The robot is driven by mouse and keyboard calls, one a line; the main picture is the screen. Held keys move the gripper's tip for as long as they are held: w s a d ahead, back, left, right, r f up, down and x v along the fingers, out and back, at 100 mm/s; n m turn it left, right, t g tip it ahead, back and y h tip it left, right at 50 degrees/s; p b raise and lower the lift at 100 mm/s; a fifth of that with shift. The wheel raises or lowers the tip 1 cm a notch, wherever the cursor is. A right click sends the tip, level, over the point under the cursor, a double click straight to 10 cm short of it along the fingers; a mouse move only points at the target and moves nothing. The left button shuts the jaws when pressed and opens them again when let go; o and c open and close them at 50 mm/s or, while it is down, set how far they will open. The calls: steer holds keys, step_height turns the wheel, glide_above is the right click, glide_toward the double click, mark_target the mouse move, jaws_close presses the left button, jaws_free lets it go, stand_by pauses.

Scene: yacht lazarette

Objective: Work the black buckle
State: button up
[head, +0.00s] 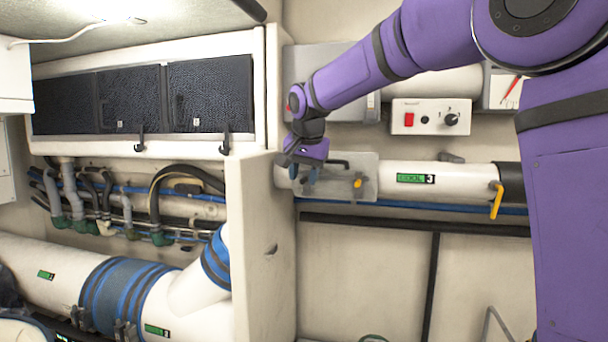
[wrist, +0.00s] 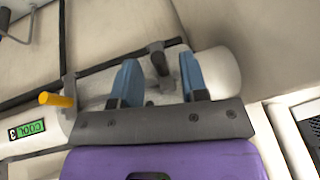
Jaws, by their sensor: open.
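A dark buckle-like lever (wrist: 158,60) shows in the wrist view, standing up beside the white pipe. It lies between the two blue fingertips of my gripper (wrist: 159,82), with gaps on both sides. My gripper also shows in the head view (head: 303,172), open, at the left end of the pipe marked COOL 3 (head: 465,180). In the head view a black bar (head: 338,163) shows just right of the fingers on a grey plate (head: 368,165). I cannot tell whether it is the same part. The lever's base is partly hidden by the gripper.
A yellow-tipped lever (head: 357,183) sits right of my gripper, and a yellow handle (head: 496,200) hangs farther right. A white control box (head: 431,117) is above the pipe. A white partition (head: 262,240) stands close on the left. Dark rails (head: 415,224) run below.

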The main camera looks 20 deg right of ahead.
jaws_close()
steer(key=shift+s+f, duration=0.1)
stand_by(0.3)
steer(key=shift+s+a+f+t+h, duration=0.3)
steer(key=shift+t+h, duration=0.1)
steer(key=shift+t, duration=0.2)
steer(key=shift+s+a+f+t+h, duration=0.15)
steer(key=shift+s+f+t+h, duration=0.1)
steer(key=shift+t+h, duration=0.25)
steer(key=shift+s+a+f+n+t+h, duration=0.15)
steer(key=shift+s+f+n+t+h, duration=0.1)
steer(key=shift+f+t+h, duration=0.7)
steer(key=shift+s+a+f+n+t+h, duration=0.2)
steer(key=shift+f+t, duration=0.3)
steer(key=shift+t, duration=0.9)
steer(key=shift+s+a+f+n+t+h, duration=0.15)
steer(key=shift+s+f+t+h, duration=0.15)
steer(key=shift+f+t+h, duration=0.65)
steer(key=shift+r+t+y, duration=0.1)
steer(key=shift+t+y, duration=0.2)
